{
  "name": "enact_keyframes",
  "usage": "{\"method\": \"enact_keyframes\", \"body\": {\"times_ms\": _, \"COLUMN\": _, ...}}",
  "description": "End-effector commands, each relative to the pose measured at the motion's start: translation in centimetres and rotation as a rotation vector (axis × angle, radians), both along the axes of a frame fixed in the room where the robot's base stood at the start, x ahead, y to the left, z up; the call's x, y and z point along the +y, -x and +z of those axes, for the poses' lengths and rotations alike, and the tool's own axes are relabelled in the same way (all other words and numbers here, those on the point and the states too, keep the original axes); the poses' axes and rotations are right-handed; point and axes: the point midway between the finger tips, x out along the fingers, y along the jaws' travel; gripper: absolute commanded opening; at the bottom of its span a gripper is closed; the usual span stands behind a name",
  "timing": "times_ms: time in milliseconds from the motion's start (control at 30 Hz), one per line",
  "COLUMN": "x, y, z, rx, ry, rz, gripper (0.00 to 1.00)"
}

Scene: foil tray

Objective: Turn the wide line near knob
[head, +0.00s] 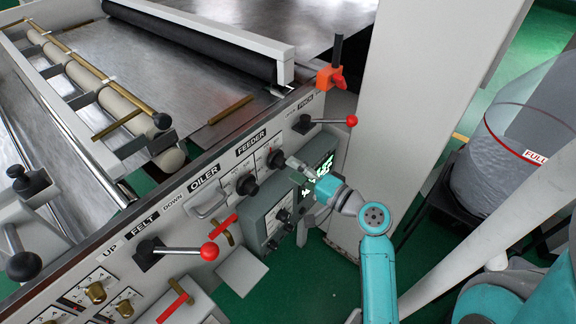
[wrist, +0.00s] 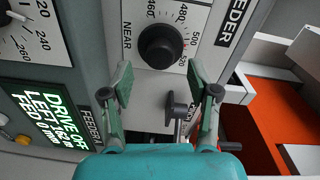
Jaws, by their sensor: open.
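A round black knob (wrist: 160,46) sits on a white dial plate marked NEAR in the wrist view, with a number scale around it. In the head view this appears to be the black knob (head: 276,158) by the FEEDER label. My gripper (wrist: 160,75) is open and empty. Its two green fingers stand left and right, just below the knob in the wrist view, and I see no contact. In the head view my gripper (head: 294,164) is close to the right of the knob.
A second black knob (head: 247,184) is beside it. A red-balled lever (head: 350,121) stands past the knob; its black mount (wrist: 180,108) lies between my fingers in the wrist view. A lit display (wrist: 42,117) reads DRIVE OFF. Another red-balled lever (head: 209,251) is nearer.

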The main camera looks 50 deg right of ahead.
Motion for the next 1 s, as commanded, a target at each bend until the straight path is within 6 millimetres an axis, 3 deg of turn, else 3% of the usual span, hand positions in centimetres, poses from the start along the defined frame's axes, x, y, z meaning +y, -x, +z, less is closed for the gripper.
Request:
{"method": "enact_keyframes", "body": {"times_ms": 100, "x": -0.1, "y": 1.8, "z": 0.0, "rx": 0.001, "ry": -0.002, "rz": -0.003, "gripper": 0.6}}
{"method": "enact_keyframes", "body": {"times_ms": 333, "x": -0.1, "y": 3.6, "z": 0.1, "rx": 0.001, "ry": -0.001, "rz": -0.002, "gripper": 0.6}}
{"method": "enact_keyframes", "body": {"times_ms": 1000, "x": -0.1, "y": 3.9, "z": 0.1, "rx": 0.0, "ry": 0.0, "rz": 0.0, "gripper": 0.6}}
